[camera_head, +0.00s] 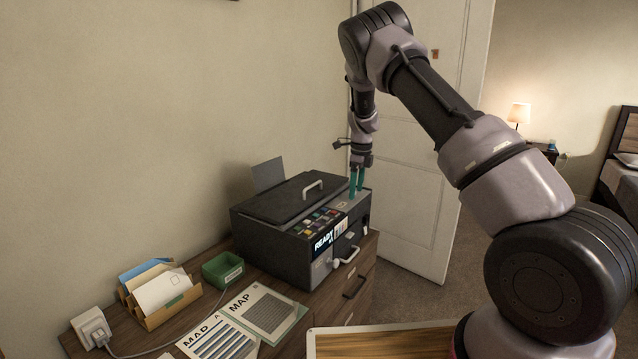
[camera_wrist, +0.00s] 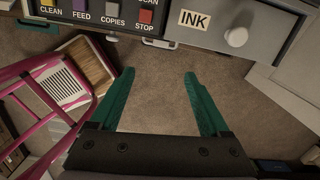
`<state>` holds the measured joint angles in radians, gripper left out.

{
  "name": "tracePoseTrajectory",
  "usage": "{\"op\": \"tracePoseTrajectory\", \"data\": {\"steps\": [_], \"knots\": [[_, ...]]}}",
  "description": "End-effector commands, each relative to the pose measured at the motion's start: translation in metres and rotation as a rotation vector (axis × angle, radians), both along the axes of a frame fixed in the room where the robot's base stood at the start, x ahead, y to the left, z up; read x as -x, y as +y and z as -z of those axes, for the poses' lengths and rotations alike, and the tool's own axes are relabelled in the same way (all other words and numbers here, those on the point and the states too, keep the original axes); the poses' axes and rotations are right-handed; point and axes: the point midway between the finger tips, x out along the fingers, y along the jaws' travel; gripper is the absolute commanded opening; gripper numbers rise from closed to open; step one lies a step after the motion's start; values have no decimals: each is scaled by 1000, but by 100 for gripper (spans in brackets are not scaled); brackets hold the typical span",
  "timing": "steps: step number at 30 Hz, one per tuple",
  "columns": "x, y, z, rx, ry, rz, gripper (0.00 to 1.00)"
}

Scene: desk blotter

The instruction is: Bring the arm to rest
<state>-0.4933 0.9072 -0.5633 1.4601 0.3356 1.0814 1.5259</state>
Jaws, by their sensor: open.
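My gripper (camera_head: 357,192) has two teal fingers and hangs pointing down at the right end of the dark printer (camera_head: 268,245) in the head view. In the wrist view my gripper (camera_wrist: 159,75) is open, with only brown floor between its fingers. The fingertips lie just short of the printer's front panel (camera_wrist: 165,28) in that picture. I see no contact, but the exact gap is hard to tell. My arm is raised and bent over from the right side of the head view.
The printer stands on a wooden desk with drawers (camera_head: 354,287). Maps (camera_head: 262,311), a green box (camera_head: 223,269), an envelope holder (camera_head: 160,297) and a white plug block (camera_head: 90,327) lie left. A door (camera_head: 420,215) is behind. A pink frame (camera_wrist: 62,110) shows in the wrist view.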

Motion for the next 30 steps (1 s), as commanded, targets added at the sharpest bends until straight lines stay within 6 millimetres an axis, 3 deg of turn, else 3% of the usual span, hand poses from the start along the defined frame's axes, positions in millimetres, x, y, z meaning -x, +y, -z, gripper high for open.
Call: {"op": "tracePoseTrajectory", "data": {"steps": [1,3,8,15,24,30], "knots": [[6,-7,-31,-30,-26,-36,80],[18,-15,-64,-62,-56,-107,80],[52,-30,-135,-117,-138,-280,80],[122,-49,-226,-138,-287,-569,80],[232,-64,-305,-38,-485,-967,80],[309,-69,-330,114,-589,-1239,80]]}}
